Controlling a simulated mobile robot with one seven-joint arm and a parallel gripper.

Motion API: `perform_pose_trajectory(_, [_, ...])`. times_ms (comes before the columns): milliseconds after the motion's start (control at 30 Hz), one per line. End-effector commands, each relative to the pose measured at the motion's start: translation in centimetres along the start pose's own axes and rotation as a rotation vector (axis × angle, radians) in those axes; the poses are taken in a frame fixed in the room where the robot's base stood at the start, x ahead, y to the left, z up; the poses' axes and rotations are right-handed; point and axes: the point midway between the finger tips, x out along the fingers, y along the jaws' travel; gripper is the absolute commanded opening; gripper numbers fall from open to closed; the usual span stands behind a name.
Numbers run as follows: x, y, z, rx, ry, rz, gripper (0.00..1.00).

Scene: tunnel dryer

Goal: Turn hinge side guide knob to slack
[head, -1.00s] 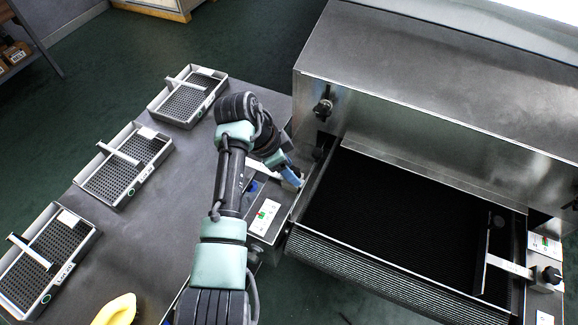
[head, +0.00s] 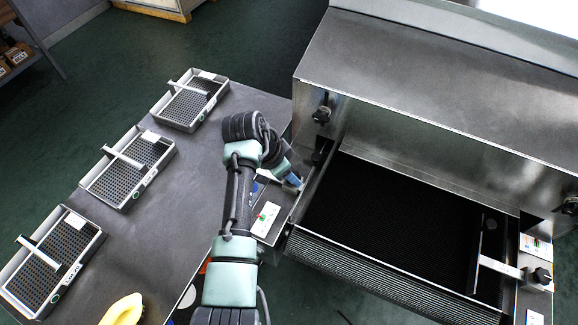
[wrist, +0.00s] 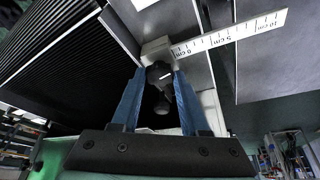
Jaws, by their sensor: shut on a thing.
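In the wrist view, the two blue fingers of my gripper (wrist: 159,82) are shut on a black knob (wrist: 158,70) with a short white mark on its face. A white centimetre scale bar (wrist: 230,36) runs right from the knob's mount. In the head view, my gripper (head: 293,182) is at the left edge of the black conveyor belt (head: 390,225); the knob there is hidden by the gripper. Another black knob (head: 541,276) sits on the right-hand guide, beside its white bar (head: 500,266).
The steel dryer hood (head: 430,95) stands behind the belt, with a black handle (head: 322,113) on its front. Mesh trays (head: 128,168) rest on the grey table at left, with a yellow object (head: 122,310) at its front. A card with coloured marks (head: 265,219) lies beside my gripper.

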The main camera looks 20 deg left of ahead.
Motion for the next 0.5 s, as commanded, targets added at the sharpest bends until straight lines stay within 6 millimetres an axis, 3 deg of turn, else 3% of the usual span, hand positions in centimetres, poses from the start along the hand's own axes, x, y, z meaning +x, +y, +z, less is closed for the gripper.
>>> perform_pose_trajectory(500, [-0.29, 0.63, -0.35, -0.448, 0.0, -0.186, 0.0])
